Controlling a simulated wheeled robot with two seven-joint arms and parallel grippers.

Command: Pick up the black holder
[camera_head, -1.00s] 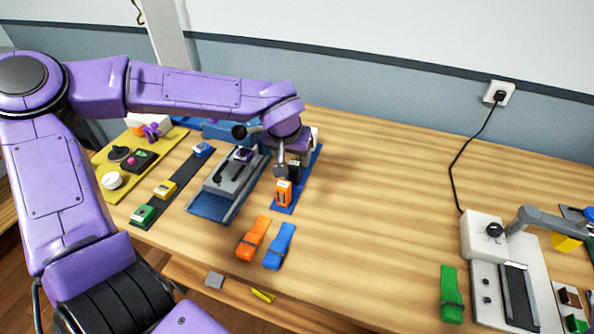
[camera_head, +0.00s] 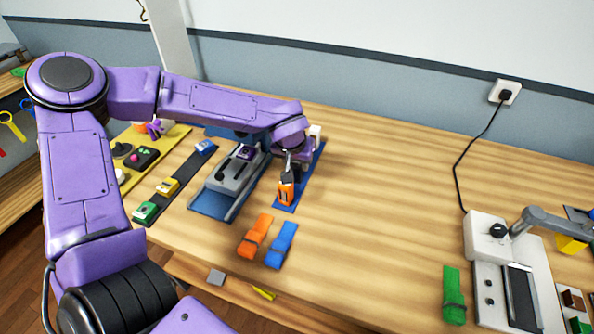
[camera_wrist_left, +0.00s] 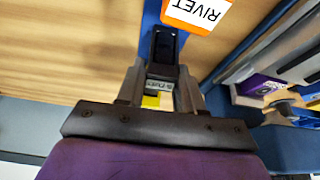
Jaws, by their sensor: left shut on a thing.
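The black holder (camera_wrist_left: 165,46) shows between the fingers of my left gripper (camera_wrist_left: 161,78) in the left wrist view, with the gripper shut on it. It is over the blue strip. In the head view, my left gripper (camera_head: 288,173) points down over the blue strip (camera_head: 312,172), just behind the orange holder (camera_head: 286,193). There the black holder is mostly hidden by the gripper and wrist. I cannot tell whether it is lifted off the strip. My right gripper is not in view.
The orange holder, labelled RIVET (camera_wrist_left: 205,14), is close to the gripper. A grey device on a blue base (camera_head: 211,205) stands to the left. Orange (camera_head: 254,237) and blue (camera_head: 281,246) straps lie in front. The table's middle right is clear up to the white machine (camera_head: 486,232).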

